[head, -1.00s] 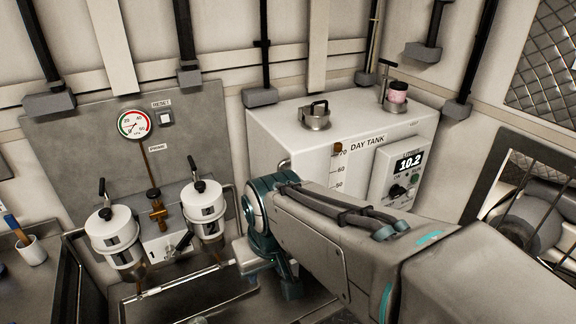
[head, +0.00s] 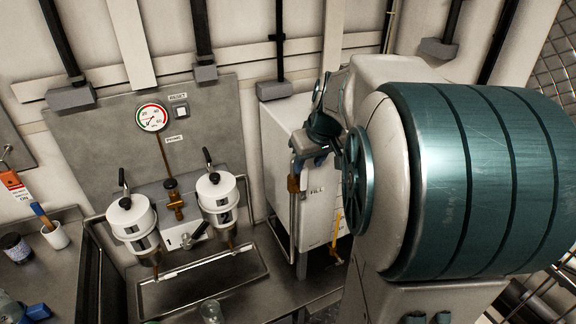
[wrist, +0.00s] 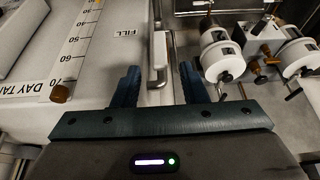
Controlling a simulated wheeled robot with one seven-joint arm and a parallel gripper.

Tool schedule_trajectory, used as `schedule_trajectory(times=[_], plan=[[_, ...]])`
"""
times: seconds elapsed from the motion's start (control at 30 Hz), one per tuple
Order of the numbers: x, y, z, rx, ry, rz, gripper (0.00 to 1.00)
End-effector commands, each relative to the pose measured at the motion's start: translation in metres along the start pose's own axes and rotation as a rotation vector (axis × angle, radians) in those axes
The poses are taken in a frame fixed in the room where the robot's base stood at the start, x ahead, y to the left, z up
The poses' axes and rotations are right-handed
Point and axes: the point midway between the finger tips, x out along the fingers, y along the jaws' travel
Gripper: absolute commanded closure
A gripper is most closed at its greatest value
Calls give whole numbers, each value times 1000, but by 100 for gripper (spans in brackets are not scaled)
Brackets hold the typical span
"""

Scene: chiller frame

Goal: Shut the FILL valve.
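A brass-coloured valve body (head: 293,184) sits beside the label on a vertical pipe (head: 292,225). My gripper (head: 308,160) is right above this valve and partly covers it, so the handle's position is unclear. In the wrist view my gripper (wrist: 159,72) is open, its two blue fingers spread. A pale upright part (wrist: 157,70), either pipe or handle, shows between the fingers; I cannot tell if they touch it.
Two white canisters numbered 1 (head: 131,222) and 2 (head: 216,198) stand left of the tank, with a brass prime valve (head: 175,200) between them. A gauge (head: 151,117) is on the panel above. A metal drip tray (head: 200,283) lies below.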

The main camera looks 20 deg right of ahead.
Motion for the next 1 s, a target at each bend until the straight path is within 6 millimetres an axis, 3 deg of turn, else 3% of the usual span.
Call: schedule_trajectory(times=[0.2,0.4,0.8,0.93,1.0], plan=[[46,0,0,2,-4,-2,61],[70,0,0,1,-3,-2,61],[76,0,0,1,0,0,61],[76,0,0,1,0,0,94],[76,0,0,1,0,0,100]])
